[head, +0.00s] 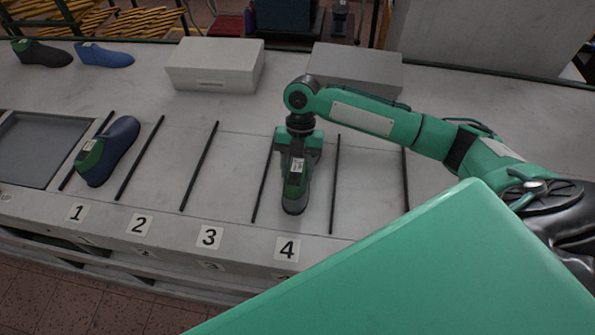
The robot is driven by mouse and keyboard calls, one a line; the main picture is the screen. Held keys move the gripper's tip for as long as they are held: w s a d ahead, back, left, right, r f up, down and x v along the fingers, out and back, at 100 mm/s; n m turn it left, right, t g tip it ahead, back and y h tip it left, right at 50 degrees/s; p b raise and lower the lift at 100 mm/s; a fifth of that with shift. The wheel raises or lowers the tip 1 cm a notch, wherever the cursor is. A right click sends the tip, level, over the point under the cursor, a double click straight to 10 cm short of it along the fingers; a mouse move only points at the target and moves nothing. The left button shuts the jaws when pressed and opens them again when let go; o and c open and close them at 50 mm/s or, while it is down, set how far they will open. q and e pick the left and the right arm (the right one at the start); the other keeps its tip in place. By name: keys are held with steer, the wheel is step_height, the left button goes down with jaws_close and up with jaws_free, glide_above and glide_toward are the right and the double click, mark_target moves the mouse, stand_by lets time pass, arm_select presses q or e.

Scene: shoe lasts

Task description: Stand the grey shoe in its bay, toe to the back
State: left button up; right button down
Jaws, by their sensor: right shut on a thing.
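The grey shoe (293,200), with a green collar and a white label, is in my right gripper (297,150). It is over bay 4, between two dark divider strips, lengthwise along the bay. Its dark rounded end points to the front, towards the number 4 card (287,249). The gripper hides its back end, so I cannot tell clearly which end is the toe. I also cannot tell whether the sole touches the table. My right gripper is shut on the shoe from above. My left gripper is out of view.
A blue shoe (118,142) stands in bay 1. Bays 2 and 3 are empty. A dark shoe (45,55) and another blue shoe (108,58) stand at the back left. Two pale boxes, left (215,72) and right (355,68), stand behind the bays. A grey tray (45,148) lies at the left.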

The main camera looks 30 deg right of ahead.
step_height(320, 180, down, 2)
steer(key=shift+f, duration=0.15)
steer(key=c, duration=0.6)
jaws_free()
steer(key=shift+w+d+r, duration=0.15)
steer(key=shift+r, duration=0.25)
steer(key=b+v, duration=0.3)
steer(key=v, duration=0.8)
steer(key=shift+b, duration=0.3)
